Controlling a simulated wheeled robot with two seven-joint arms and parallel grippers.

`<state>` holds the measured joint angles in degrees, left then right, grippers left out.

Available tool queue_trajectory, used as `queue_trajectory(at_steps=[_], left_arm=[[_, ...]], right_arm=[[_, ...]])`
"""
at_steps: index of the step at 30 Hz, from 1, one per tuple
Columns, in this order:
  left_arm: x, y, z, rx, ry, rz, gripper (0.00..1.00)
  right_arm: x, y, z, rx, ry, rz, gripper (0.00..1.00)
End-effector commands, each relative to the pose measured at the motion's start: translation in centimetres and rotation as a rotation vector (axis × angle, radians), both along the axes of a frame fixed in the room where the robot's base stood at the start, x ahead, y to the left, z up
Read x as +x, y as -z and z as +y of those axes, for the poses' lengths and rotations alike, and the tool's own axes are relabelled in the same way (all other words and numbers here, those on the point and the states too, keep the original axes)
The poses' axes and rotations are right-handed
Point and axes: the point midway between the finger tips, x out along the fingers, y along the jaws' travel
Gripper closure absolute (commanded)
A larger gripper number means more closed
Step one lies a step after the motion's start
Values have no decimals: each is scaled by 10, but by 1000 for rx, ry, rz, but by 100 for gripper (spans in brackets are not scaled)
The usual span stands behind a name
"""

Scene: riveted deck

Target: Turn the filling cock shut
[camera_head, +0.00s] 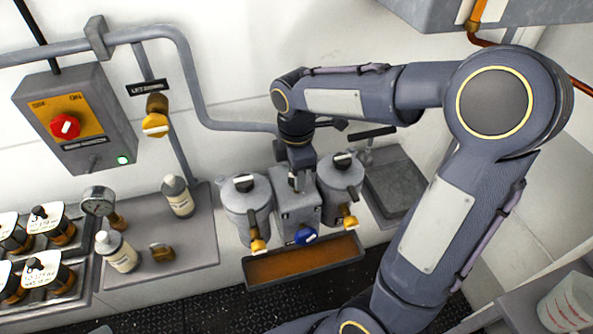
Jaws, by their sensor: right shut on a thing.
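My right gripper (298,183) reaches down between two lidded grey pots, the left pot (246,208) and the right pot (341,186). It is shut at the top of the grey block (293,212) between them, on what seems to be the filling cock. The held part is mostly hidden by the fingers, so its angle cannot be told. A blue knob (305,235) is on the block's front. Yellow-handled taps (258,246) are low on the pots. My left gripper is not in view.
A drip tray (303,262) lies below the taps. A black-handled lever (371,133) stands behind the right pot. At left are bottles (178,196), a gauge (99,201), a yellow wall knob (155,122) and a switch box (75,125) with a red knob.

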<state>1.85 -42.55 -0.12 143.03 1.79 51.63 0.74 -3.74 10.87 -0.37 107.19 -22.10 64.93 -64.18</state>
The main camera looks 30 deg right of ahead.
Motion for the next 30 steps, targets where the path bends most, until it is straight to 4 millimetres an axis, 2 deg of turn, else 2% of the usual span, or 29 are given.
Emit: queue_trajectory(at_steps=[21, 30], left_arm=[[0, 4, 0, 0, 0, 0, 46], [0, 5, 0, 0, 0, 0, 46]], right_arm=[[1, -1, -1, -1, 672, -3, 89], [1, -1, -1, -1, 886, -4, 89]])
